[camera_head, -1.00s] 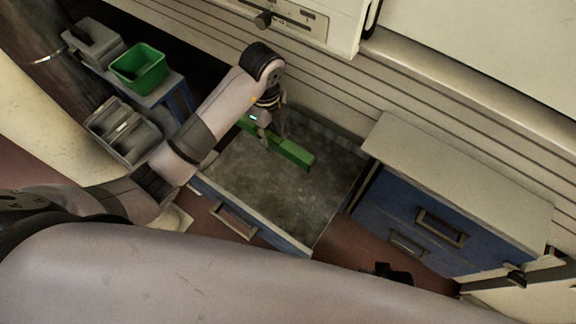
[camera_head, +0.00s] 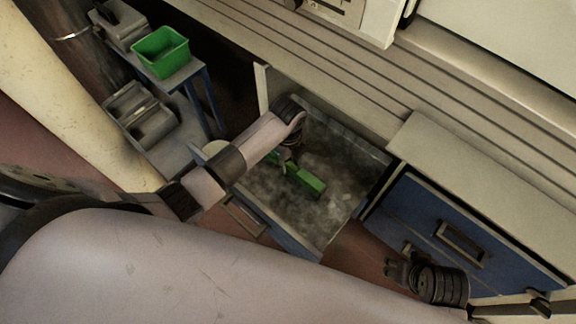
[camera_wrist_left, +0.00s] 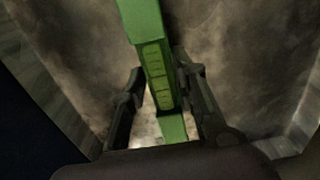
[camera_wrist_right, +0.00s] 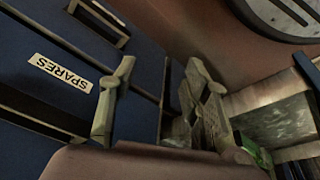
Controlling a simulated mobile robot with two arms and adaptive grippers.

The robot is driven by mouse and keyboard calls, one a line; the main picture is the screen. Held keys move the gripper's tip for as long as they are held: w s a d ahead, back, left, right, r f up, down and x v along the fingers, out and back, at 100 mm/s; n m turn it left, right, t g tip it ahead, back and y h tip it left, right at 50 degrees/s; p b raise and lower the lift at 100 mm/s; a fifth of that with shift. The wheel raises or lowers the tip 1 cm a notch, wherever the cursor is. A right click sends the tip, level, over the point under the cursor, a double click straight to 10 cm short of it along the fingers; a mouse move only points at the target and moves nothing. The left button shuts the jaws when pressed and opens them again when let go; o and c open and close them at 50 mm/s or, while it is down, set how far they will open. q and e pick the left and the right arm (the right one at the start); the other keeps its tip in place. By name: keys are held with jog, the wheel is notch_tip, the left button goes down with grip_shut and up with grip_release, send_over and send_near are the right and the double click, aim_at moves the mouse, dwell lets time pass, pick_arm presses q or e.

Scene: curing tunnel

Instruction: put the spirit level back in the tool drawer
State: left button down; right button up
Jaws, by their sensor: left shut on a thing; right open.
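The green spirit level (camera_head: 308,182) is held in my left gripper (camera_head: 286,157) over the grey floor of the open tool drawer (camera_head: 345,207). In the left wrist view the level (camera_wrist_left: 145,22) passes between the two fingers of the left gripper (camera_wrist_left: 158,80), which is shut on it. I cannot tell whether the level touches the drawer floor. Part of the level is hidden under my left wrist. My right gripper (camera_head: 392,268) is open and empty, in front of the blue cabinet; its spread fingers also show in the right wrist view (camera_wrist_right: 160,75).
A blue drawer cabinet (camera_head: 420,222) stands right of the open drawer; a "SPARES" label (camera_wrist_right: 60,72) shows in the right wrist view. At the upper left, a green bin (camera_head: 161,53) sits on a blue-legged bench. The drawer's walls surround the level; its right part is bare.

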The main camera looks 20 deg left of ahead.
aim_at(288, 162)
pick_arm(q)
jog(key=shift+f, duration=1.2)
pick_arm(e)
jog(key=shift+v, duration=1.3)
pick_arm(q)
jog(key=shift+f, duration=0.1)
pick_arm(e)
jog(key=shift+w+r, duration=0.15)
pick_arm(q)
jog(key=c, duration=1.3)
grip_release()
pick_arm(e)
jog(key=shift+r, duration=0.15)
pick_arm(q)
notch_tip(288, 162, up, 11)
jog(key=p, duration=0.2)
jog(key=shift+p, duration=0.4)
jog(key=shift+r, duration=0.65)
pick_arm(e)
notch_tip(288, 162, down, 12)
jog(key=shift+s+g, duration=0.3)
